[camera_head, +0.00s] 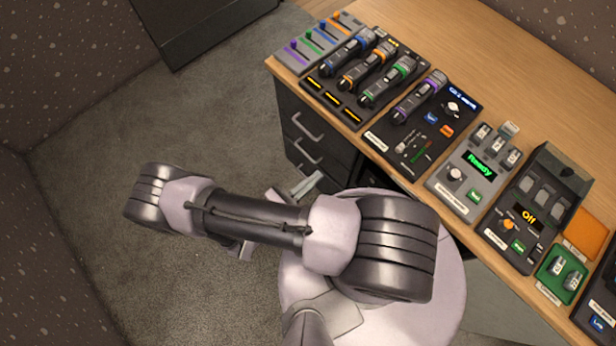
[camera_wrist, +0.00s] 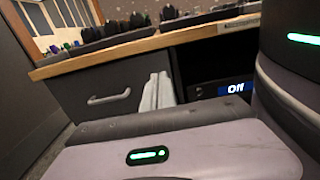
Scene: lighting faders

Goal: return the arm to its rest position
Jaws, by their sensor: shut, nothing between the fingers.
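My gripper (camera_head: 307,186) shows in the head view as pale grey fingers past the dark arm link, beside the desk's drawers. Its fingers also show in the wrist view (camera_wrist: 157,92), upright and together, with nothing between them. They appear in front of the drawer cabinet, below the desk edge. My arm is folded over my round base, left of the desk. Part of the gripper is hidden behind the arm link in the head view.
The wooden desk (camera_head: 540,82) carries a fader panel (camera_head: 283,59), a microphone rack (camera_head: 335,92), a "Ready" device (camera_head: 459,176), an "Off" device (camera_head: 505,235) and a green tray (camera_head: 545,286). Drawers (camera_head: 304,125) are beneath. The carpet (camera_head: 130,125) left of my arm is clear.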

